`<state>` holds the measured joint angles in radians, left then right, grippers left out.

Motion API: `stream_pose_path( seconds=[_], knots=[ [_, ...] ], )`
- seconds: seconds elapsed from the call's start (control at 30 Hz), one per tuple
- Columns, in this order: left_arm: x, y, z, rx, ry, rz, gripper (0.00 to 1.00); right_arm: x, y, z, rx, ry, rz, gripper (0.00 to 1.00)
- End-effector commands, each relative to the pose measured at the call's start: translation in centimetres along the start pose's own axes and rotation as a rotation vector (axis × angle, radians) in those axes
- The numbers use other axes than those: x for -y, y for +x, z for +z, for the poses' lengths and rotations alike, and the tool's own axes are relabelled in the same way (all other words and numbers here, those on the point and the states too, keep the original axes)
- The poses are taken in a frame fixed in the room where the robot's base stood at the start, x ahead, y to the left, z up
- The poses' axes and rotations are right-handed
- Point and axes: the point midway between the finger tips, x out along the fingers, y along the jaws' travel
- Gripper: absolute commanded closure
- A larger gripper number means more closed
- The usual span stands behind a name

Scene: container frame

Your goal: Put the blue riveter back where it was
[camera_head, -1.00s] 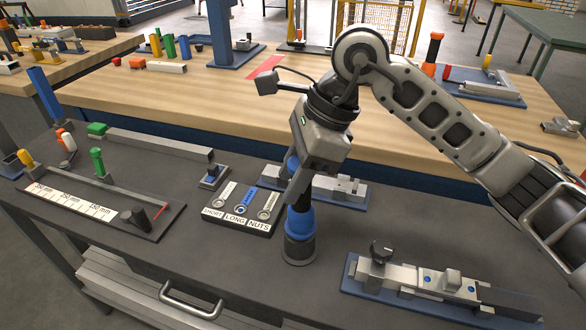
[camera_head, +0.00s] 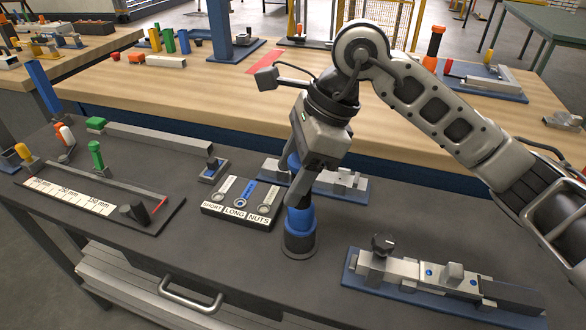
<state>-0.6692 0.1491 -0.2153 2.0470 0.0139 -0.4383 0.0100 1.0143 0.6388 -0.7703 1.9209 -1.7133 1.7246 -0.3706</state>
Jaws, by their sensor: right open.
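The blue riveter (camera_head: 300,218) stands upright on the grey workbench, its lower end in a dark round holder (camera_head: 299,243). A blue upper part of it (camera_head: 293,162) shows beside my gripper. My right gripper (camera_head: 299,190) points down at the riveter from above. Its jaws are open, with a finger in front of the riveter's middle, hiding part of it. I cannot tell whether the fingers touch it. My left gripper is not in view.
A tray labelled SHORT, LONG, NUTS (camera_head: 237,208) lies just left of the riveter. A blue-based fixture (camera_head: 330,188) stands close behind it, and another (camera_head: 425,285) is at the front right. A measuring jig (camera_head: 95,205) is at left. Bench surface in front is clear.

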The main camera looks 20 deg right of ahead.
Motion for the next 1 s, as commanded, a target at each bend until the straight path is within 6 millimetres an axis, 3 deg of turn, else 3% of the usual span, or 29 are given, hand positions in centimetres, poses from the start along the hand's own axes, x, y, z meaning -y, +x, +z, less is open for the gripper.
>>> stream_pose_path(
  seconds=[0.1, 0.17, 0.6, 0.8, 1.0],
  knots=[
    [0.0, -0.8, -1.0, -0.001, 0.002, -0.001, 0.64, 0.0, -1.3, 0.6, 0.001, 0.0, 0.0, 0.41],
    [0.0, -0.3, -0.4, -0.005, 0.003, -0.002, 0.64, 0.1, -1.9, 0.3, 0.0, 0.0, -0.005, 0.41],
    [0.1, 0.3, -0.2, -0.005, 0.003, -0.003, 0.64, 0.1, -11.0, 0.3, 0.0, 0.0, -0.004, 0.41],
    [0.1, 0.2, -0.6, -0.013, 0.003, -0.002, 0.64, 0.0, -12.6, 0.3, 0.0, 0.0, -0.001, 0.41],
    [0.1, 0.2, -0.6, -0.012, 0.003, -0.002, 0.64, 0.0, -12.8, 0.3, 0.0, 0.0, 0.0, 0.41]
  ],
)
